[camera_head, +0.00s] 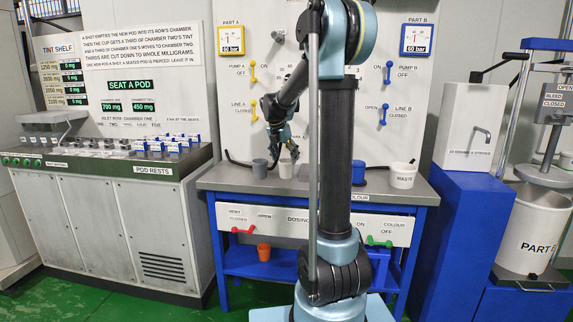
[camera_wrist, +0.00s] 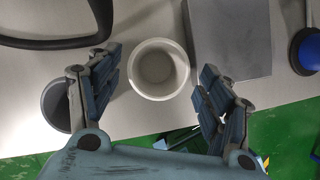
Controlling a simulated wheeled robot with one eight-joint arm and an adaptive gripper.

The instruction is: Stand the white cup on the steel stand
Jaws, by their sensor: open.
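The white cup (camera_wrist: 158,68) stands upright on the grey bench, seen from above in the wrist view. It also shows in the head view (camera_head: 286,169), just under my gripper (camera_head: 284,154). In the wrist view my gripper (camera_wrist: 160,76) is open, with one finger on each side of the cup and gaps showing between fingers and cup. A flat grey square block (camera_wrist: 232,38), which looks like the steel stand, is just right of the cup, partly behind the right finger. In the head view my arm hides most of that area.
A grey cup (camera_wrist: 57,105) stands close by the left finger. A dark curved hose or handle (camera_wrist: 55,42) lies at the upper left. A blue-and-black round object (camera_wrist: 307,50) is at the right. A waste cup (camera_head: 402,176) stands at the bench's right.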

